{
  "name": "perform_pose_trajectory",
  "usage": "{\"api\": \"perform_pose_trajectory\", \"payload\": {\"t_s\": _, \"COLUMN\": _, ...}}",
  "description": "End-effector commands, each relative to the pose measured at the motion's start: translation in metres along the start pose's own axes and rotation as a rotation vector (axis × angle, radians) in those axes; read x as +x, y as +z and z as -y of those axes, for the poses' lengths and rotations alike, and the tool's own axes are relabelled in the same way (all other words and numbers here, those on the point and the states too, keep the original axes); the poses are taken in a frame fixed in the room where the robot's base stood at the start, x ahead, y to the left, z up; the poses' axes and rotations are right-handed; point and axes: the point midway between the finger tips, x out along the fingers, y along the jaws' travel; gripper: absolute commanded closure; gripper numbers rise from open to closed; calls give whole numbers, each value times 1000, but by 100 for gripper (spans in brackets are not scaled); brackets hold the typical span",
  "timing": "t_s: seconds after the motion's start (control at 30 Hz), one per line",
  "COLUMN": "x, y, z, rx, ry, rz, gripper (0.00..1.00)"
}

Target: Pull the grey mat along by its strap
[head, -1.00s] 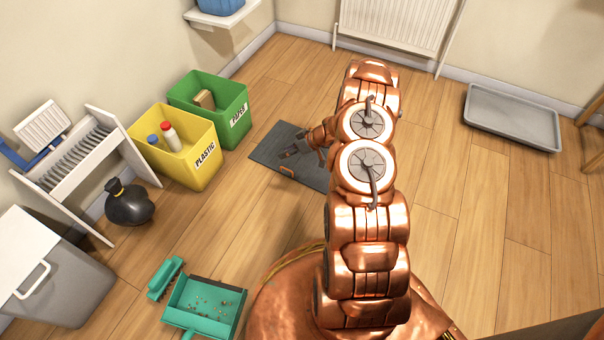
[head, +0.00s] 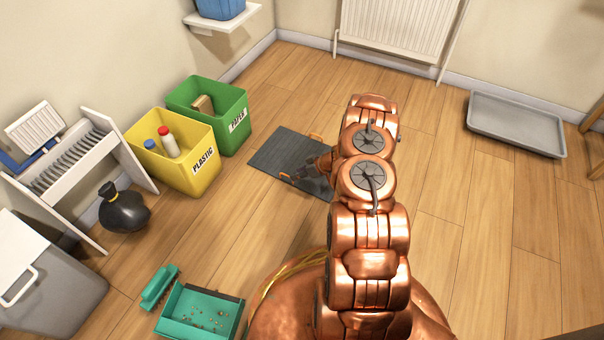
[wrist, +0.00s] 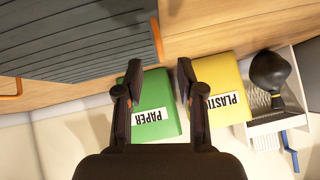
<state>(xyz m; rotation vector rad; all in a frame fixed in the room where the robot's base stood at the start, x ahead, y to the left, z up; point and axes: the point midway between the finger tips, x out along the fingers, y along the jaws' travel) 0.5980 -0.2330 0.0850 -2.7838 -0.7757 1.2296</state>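The dark grey ribbed mat (head: 278,152) lies on the wooden floor, right of the bins; my arm hides its right part in the head view. It fills the upper left of the wrist view (wrist: 70,35). One orange strap (wrist: 157,40) stands at its edge just beyond my fingertips. Another orange strap (wrist: 12,88) shows at the left, and a strap also shows at the mat's far edge in the head view (head: 316,137). My gripper (wrist: 160,77) is open, its two dark fingers apart with nothing held between them. In the head view it is low by the mat's near side.
A green PAPER bin (head: 231,112) and a yellow PLASTIC bin (head: 188,170) stand left of the mat. A grey tray (head: 515,125) lies right. Floor around the mat is open.

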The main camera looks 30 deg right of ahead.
Motion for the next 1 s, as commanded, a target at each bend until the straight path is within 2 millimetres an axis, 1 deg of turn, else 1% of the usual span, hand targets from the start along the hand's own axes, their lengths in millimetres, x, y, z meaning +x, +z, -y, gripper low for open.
{"api": "perform_pose_trajectory", "payload": {"t_s": 0.03, "x": 10, "y": 2, "z": 0, "rx": -2, "ry": -2, "rz": 0, "gripper": 62}}
{"api": "perform_pose_trajectory", "payload": {"t_s": 0.2, "x": 34, "y": 1, "z": 0, "rx": -4, "ry": -1, "rz": -1, "gripper": 62}}
{"api": "perform_pose_trajectory", "payload": {"t_s": 0.4, "x": 53, "y": 1, "z": 0, "rx": -1, "ry": -1, "rz": -1, "gripper": 62}}
{"api": "perform_pose_trajectory", "payload": {"t_s": 0.53, "x": 59, "y": 1, "z": 1, "rx": 1, "ry": -2, "rz": -1, "gripper": 62}}
{"api": "perform_pose_trajectory", "payload": {"t_s": 0.83, "x": 59, "y": 0, "z": 1, "rx": 1, "ry": -1, "rz": -1, "gripper": 62}}
{"api": "perform_pose_trajectory", "payload": {"t_s": 0.87, "x": 59, "y": 0, "z": 1, "rx": 1, "ry": -1, "rz": -1, "gripper": 64}}
{"api": "perform_pose_trajectory", "payload": {"t_s": 1.0, "x": 59, "y": 0, "z": 1, "rx": 1, "ry": -1, "rz": -1, "gripper": 79}}
